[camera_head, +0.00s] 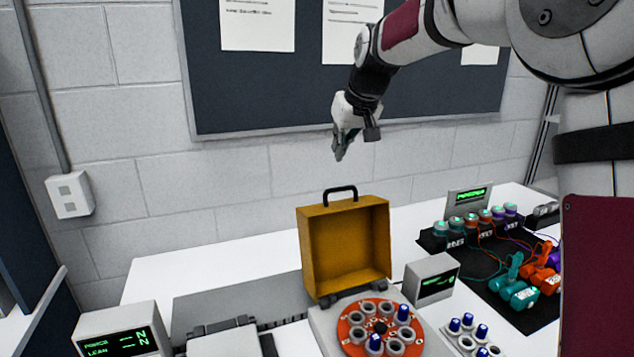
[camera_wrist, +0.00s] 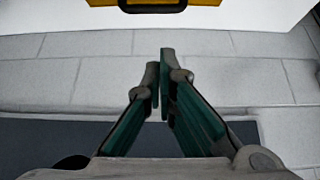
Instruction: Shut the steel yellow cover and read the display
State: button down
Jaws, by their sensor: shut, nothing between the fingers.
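The yellow cover (camera_head: 345,245) stands open and upright behind the orange round plate (camera_head: 380,330), its hollow inside facing the front. A black handle (camera_head: 340,193) is on its top edge. The cover's edge and handle (camera_wrist: 152,5) show at the top of the wrist view. A small display box (camera_head: 432,279) with green markings stands right of the cover; its text is too small to read. My gripper (camera_head: 340,145) is in the air above the cover, in front of the wall. Its fingers (camera_wrist: 160,85) are shut and empty, apart from the cover.
A second display box (camera_head: 120,332) stands at the front left. A black mat (camera_head: 490,275) at the right bears several coloured connectors and wires. A tray of blue-topped pegs (camera_head: 470,335) lies at the front right. The dark notice board (camera_head: 260,90) is behind my arm.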

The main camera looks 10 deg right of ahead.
jog(key=shift+w+f, duration=0.25)
jog(key=shift+w, duration=0.25)
jog(key=shift+w+f, duration=0.25)
jog(key=shift+w, duration=0.25)
jog(key=shift+w+f, duration=0.2)
jog(key=p, duration=0.1)
send_over(335, 202)
jog(key=w, duration=0.4)
notch_tip(335, 202, down, 8)
jog(key=s, duration=0.1)
jog(key=s+r+p, duration=0.1)
jog(key=shift+s+a, duration=0.1)
jog(key=shift+s, duration=0.25)
jog(key=shift+s+f+p, duration=0.15)
jog(key=shift+s+p, duration=0.3)
jog(key=shift+s, duration=0.1)
